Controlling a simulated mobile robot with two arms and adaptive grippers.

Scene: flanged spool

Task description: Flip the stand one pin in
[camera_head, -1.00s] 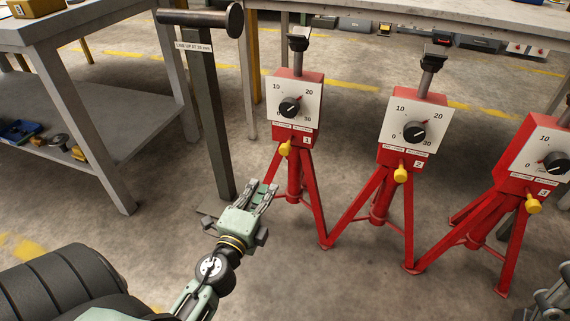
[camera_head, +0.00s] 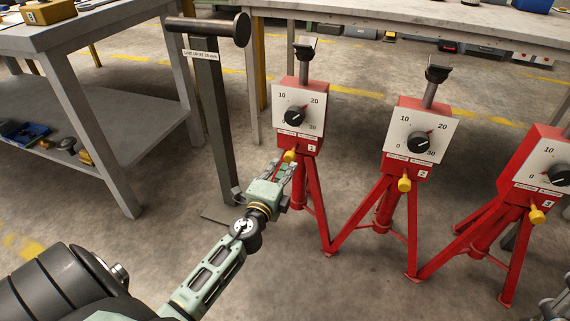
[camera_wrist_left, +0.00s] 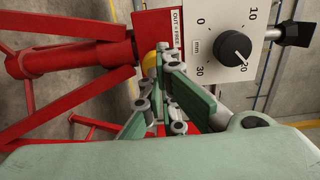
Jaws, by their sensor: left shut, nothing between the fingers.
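Stand one is a red tripod (camera_head: 309,190) labelled 1, with a white dial plate (camera_head: 286,123), a black knob and a Y-shaped black top. Its yellow pin (camera_head: 290,155) sticks out at the front below the dial. My left gripper (camera_head: 287,170) is shut and empty, its fingertips close to the pin. In the left wrist view the pin (camera_wrist_left: 149,66) shows partly hidden behind the fingers (camera_wrist_left: 163,75); I cannot tell whether they touch it. An "OUT = FREE" label sits beside it. Part of my right gripper (camera_head: 553,300) shows at the bottom right, its fingers unclear.
Stand 2 (camera_head: 407,170) and another red stand (camera_head: 540,180) stand to the right, with similar dials and yellow pins. A dark post (camera_head: 213,120) with a round bar stands left of stand one. Tables (camera_head: 110,45) stand left and behind.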

